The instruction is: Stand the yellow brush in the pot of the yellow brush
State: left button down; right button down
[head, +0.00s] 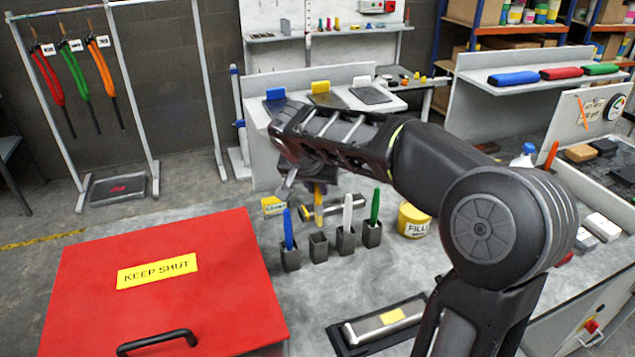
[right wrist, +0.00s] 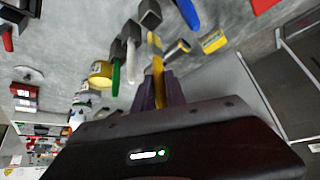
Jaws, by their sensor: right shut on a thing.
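My right gripper (head: 317,181) is shut on the yellow brush (head: 318,207), which hangs roughly upright below it. An empty dark square pot (head: 319,247) stands on the grey bench just below the brush in the head view. The brush's lower end shows a little above the pot's rim, apart from it. In the right wrist view the fingers (right wrist: 158,88) hold the yellow brush (right wrist: 157,66), and the empty pot (right wrist: 150,15) shows beyond its end, with a small gap. My left gripper is out of view.
Pots with a blue brush (head: 288,230), a white brush (head: 347,212) and a green brush (head: 374,207) flank the empty pot closely. A yellow tin (head: 413,220) stands right of them. A red lid (head: 170,285) is at left, a tray (head: 380,322) in front.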

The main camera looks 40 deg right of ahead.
jog(key=b, duration=0.2)
send_over(318, 221)
notch_tip(318, 221, down, 4)
jog(key=shift+w+f, duration=0.1)
jog(key=shift+w, duration=0.05)
notch_tip(318, 221, down, 4)
jog(key=b, duration=0.4)
jog(key=shift+b, duration=0.4)
jog(key=shift+f+b, duration=1)
jog(key=shift+b, duration=0.15)
jog(key=c, duration=1.3)
grip_release()
jog(key=v, duration=0.7)
jog(key=shift+a+r+b, duration=0.15)
jog(key=shift+r+b, duration=0.2)
